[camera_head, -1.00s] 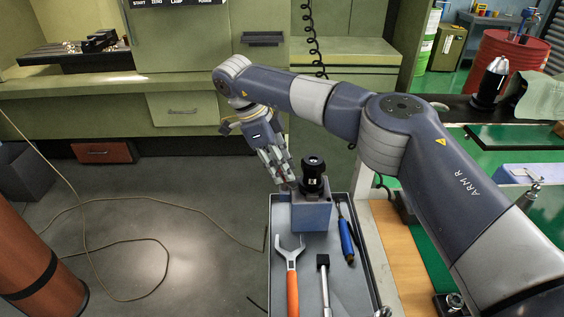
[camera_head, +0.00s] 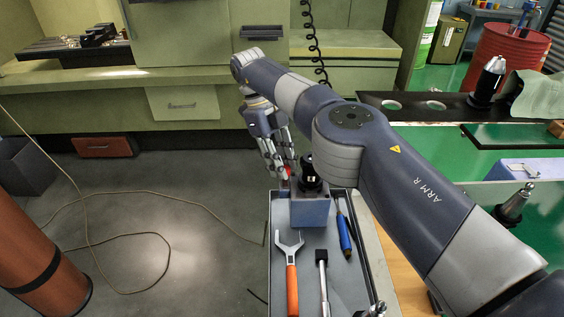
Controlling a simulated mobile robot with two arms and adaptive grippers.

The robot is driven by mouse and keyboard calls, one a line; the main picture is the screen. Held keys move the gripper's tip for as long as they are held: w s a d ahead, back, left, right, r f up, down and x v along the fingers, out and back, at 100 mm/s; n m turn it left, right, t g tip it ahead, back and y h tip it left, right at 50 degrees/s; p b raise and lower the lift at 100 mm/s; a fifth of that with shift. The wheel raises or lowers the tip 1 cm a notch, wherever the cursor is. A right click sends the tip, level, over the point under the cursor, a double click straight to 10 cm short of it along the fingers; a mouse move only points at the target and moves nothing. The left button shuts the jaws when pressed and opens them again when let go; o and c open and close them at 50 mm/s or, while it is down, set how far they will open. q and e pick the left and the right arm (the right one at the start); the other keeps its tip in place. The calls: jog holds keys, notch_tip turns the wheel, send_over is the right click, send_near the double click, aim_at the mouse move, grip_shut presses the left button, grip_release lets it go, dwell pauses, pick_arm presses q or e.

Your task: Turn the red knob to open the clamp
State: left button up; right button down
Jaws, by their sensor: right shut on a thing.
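A grey-blue block (camera_head: 310,212) stands at the far end of the tray, with a black cylindrical holder (camera_head: 311,171) upright in its top. I take the block as the clamp. Only a small bit of the red knob (camera_head: 288,171) shows, at my fingertips on the block's left side. My right gripper (camera_head: 283,172) comes in from the upper left and is shut on the red knob. The fingers hide most of the knob, and the clamp's opening cannot be seen. My left gripper is not in view.
The tray (camera_head: 268,262) also holds an orange-handled wrench (camera_head: 291,275), a hammer-like tool (camera_head: 322,275) and a blue-handled screwdriver (camera_head: 344,233). A green bench with a black tool holder (camera_head: 486,82) lies to the right. Open floor lies left of the tray, with a loose cable.

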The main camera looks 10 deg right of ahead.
jog(key=shift+w+r, duration=0.1)
jog(key=shift+r, duration=0.1)
dwell(0.4)
jog(key=c, duration=1.6)
grip_release()
jog(key=shift+f, duration=0.1)
